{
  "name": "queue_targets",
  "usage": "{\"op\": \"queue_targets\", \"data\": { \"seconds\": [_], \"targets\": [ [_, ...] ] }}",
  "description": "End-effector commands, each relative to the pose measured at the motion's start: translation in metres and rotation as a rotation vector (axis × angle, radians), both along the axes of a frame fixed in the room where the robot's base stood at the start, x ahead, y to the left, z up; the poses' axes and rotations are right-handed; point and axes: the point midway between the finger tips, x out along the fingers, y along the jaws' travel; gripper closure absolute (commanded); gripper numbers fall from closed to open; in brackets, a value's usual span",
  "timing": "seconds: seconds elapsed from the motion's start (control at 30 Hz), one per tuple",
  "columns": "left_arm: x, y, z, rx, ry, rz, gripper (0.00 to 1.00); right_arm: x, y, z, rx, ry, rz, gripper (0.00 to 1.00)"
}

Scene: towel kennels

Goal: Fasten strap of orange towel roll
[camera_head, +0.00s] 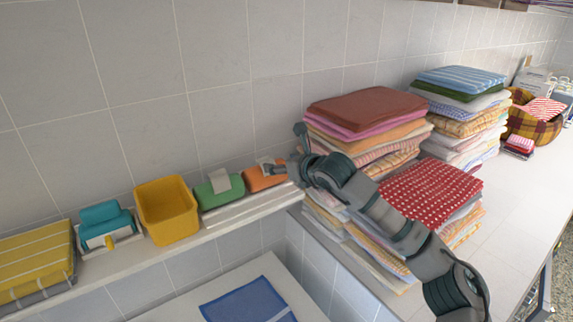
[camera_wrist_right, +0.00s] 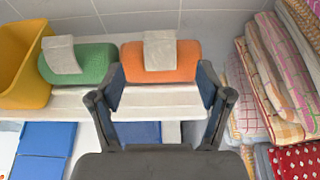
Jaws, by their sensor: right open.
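The orange towel roll (camera_head: 262,178) lies on a white ledge at the right end of a row, partly hidden by my right gripper in the head view. In the right wrist view the orange roll (camera_wrist_right: 184,62) has a pale strap (camera_wrist_right: 160,50) lying over its top and front. Whether the strap's end is attached cannot be told. My right gripper (camera_head: 276,168) is open. In the wrist view its fingers (camera_wrist_right: 160,90) stand apart in front of the roll, one near each end, with nothing held. My left gripper is not in view.
A green roll with a strap (camera_head: 220,189) and a yellow bin (camera_head: 167,211) stand left of the orange roll. A teal roll (camera_head: 106,220) is farther left. Tall stacks of folded towels (camera_head: 367,105) crowd the right side. A blue towel (camera_head: 249,300) lies below.

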Motion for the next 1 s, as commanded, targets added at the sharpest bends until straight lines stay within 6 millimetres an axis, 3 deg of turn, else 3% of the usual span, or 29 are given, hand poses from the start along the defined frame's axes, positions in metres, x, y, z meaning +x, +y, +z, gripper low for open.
{"op": "queue_targets", "data": {
  "seconds": [0.2, 0.47, 0.53, 0.57, 0.67, 0.77, 0.9, 1.0],
  "targets": [
    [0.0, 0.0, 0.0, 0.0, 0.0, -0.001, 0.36, -0.015, -0.011, 0.007, 0.0, 0.0, 0.0, 0.23],
    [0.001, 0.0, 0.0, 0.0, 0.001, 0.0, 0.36, -0.016, -0.011, 0.008, -0.001, 0.001, 0.0, 0.23],
    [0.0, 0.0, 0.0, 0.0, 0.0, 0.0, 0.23, -0.017, -0.01, 0.007, 0.003, 0.002, 0.003, 0.23],
    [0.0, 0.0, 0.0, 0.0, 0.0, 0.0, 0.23, -0.017, -0.008, 0.005, 0.008, 0.004, 0.011, 0.23],
    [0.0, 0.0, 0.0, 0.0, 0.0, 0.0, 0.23, -0.026, 0.012, -0.011, 0.068, 0.03, 0.081, 0.23],
    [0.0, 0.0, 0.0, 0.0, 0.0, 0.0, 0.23, -0.05, 0.049, -0.036, 0.219, 0.083, 0.222, 0.23],
    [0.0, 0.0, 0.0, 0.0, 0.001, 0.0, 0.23, -0.098, 0.093, -0.057, 0.58, 0.18, 0.425, 0.23],
    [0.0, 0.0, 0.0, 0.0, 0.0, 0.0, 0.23, -0.126, 0.099, -0.057, 0.878, 0.246, 0.503, 0.23]
  ]
}}
